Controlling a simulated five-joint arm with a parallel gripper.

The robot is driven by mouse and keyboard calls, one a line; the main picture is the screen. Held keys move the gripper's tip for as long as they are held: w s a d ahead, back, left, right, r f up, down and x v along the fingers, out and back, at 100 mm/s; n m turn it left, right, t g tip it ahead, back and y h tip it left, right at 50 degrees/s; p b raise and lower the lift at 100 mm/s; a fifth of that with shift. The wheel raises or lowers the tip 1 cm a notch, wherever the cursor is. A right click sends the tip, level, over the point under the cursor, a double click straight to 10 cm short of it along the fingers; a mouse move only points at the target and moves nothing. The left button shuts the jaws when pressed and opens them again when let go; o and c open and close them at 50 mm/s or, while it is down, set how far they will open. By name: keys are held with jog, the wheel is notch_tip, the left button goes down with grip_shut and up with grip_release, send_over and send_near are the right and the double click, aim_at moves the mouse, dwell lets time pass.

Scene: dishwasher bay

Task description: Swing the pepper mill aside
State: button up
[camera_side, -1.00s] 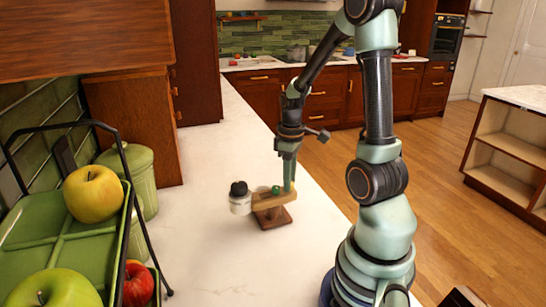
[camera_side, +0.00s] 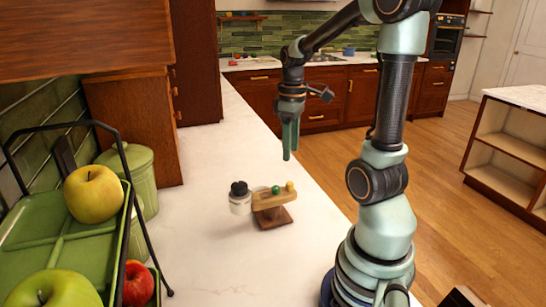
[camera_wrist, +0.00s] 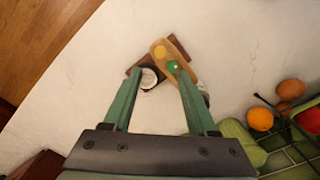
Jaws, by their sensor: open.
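A small white pot with a dark top (camera_side: 240,200), which looks like the pepper mill, stands on the white counter at the left end of a wooden stand (camera_side: 273,218). The stand's top bar (camera_side: 270,200) carries a green knob (camera_side: 276,190) and a yellow knob (camera_side: 290,186); both also show in the wrist view, green (camera_wrist: 172,66) and yellow (camera_wrist: 159,52). There, a dark round top with a pale rim (camera_wrist: 149,77) lies beside the bar; I cannot tell what it is. My gripper (camera_side: 289,156) is open, empty and above the stand. Its right finger hides part of the bar's lower end.
A green rack (camera_side: 70,250) with apples (camera_side: 93,194) stands at the left, beside a green lidded canister (camera_side: 135,172). A wooden cabinet (camera_side: 130,130) rises behind them. The counter's right edge drops to the floor. The counter around the stand is mostly clear.

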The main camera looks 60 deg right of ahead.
notch_tip(320, 180, up, 2)
jog(key=shift+r, duration=0.15)
dwell(0.3)
jog(key=w+a+r+t, duration=0.1)
jog(key=a+t, duration=0.1)
jog(key=a, duration=0.8)
jog(key=w+a+r+t, duration=0.2)
jog(key=a+t, duration=0.1)
jog(key=a, duration=0.7)
jog(key=shift+w+a+m+t, duration=0.25)
jog(key=shift+m+t, duration=0.05)
